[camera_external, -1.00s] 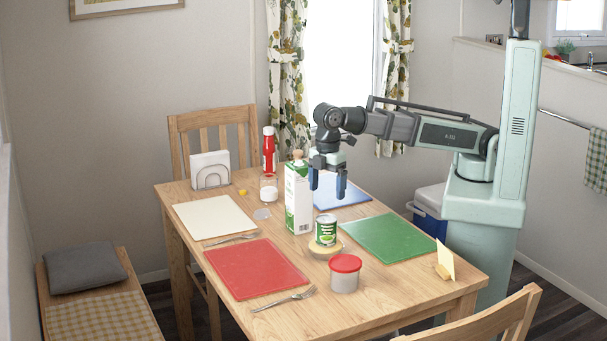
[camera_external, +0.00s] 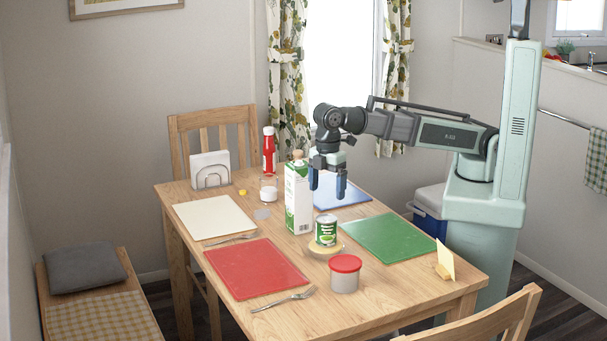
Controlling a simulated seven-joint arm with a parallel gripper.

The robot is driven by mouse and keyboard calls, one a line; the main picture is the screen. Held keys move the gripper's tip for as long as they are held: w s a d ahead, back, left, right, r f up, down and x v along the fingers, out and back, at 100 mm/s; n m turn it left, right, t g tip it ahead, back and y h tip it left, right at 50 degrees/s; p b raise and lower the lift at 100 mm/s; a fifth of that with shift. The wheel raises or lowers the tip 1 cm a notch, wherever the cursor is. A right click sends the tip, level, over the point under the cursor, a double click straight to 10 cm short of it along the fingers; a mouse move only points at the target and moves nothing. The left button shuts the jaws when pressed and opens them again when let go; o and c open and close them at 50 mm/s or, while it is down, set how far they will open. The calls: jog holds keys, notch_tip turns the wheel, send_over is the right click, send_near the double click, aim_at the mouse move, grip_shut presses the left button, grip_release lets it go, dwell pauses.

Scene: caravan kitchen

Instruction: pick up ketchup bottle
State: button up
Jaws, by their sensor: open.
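The red ketchup bottle (camera_external: 269,152) stands upright near the far edge of the table, behind a small glass jar. It has a white cap and a pale label; its foot is partly hidden by the jar.
The tall milk carton (camera_external: 298,198) stands between my gripper and the bottle's side of the table. The glass jar (camera_external: 268,188) and napkin holder (camera_external: 210,171) are near the bottle. A green can (camera_external: 326,230) and red-lidded tub (camera_external: 345,273) stand nearer the camera.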

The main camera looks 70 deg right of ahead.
jog(key=c, duration=0.4)
jog(key=shift+o, duration=0.2)
